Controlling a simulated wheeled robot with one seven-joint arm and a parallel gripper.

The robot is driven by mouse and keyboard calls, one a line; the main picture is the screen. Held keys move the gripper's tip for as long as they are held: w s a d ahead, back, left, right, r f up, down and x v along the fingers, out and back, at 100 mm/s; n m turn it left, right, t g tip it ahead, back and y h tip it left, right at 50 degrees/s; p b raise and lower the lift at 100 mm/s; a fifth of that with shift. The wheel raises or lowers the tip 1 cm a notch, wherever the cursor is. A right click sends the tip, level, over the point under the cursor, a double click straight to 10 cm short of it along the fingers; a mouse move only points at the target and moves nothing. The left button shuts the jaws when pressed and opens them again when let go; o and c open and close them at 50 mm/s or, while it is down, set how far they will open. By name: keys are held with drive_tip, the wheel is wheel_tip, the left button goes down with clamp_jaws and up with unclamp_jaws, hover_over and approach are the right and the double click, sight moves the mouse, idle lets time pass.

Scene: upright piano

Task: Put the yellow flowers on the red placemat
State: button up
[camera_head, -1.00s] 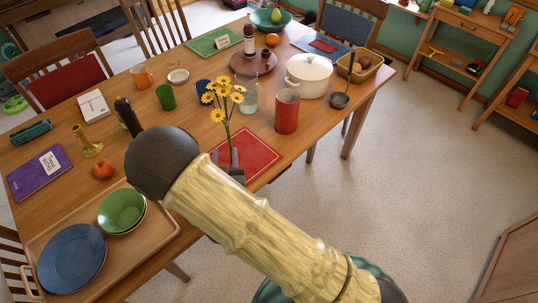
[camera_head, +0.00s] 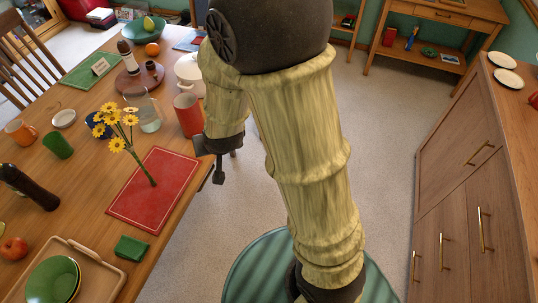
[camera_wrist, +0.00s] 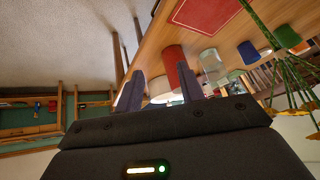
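The yellow flowers (camera_head: 122,128) have green stems whose lower end touches the red placemat (camera_head: 172,170). They appear to stand roughly upright, with the heads toward the left in the head view. In the wrist view the flowers (camera_wrist: 295,100) are at the right edge, and part of the placemat (camera_wrist: 205,10) is at the top. My gripper (camera_head: 217,165) is to the right of the placemat, near the table's edge, clear of the flowers. In the wrist view its two fingers (camera_wrist: 160,85) are apart with nothing held between them.
A red cup (camera_head: 187,115), a glass jar (camera_head: 148,112) and a white pot (camera_head: 188,72) stand behind the placemat. A tray (camera_head: 95,262) is in front. Open floor lies to the right.

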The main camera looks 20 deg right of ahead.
drive_tip(key=s+d+r+g+h, duration=0.1)
drive_tip(key=s+d+r+g, duration=0.3)
drive_tip(key=s+d, duration=0.7)
drive_tip(key=shift+d, duration=0.15)
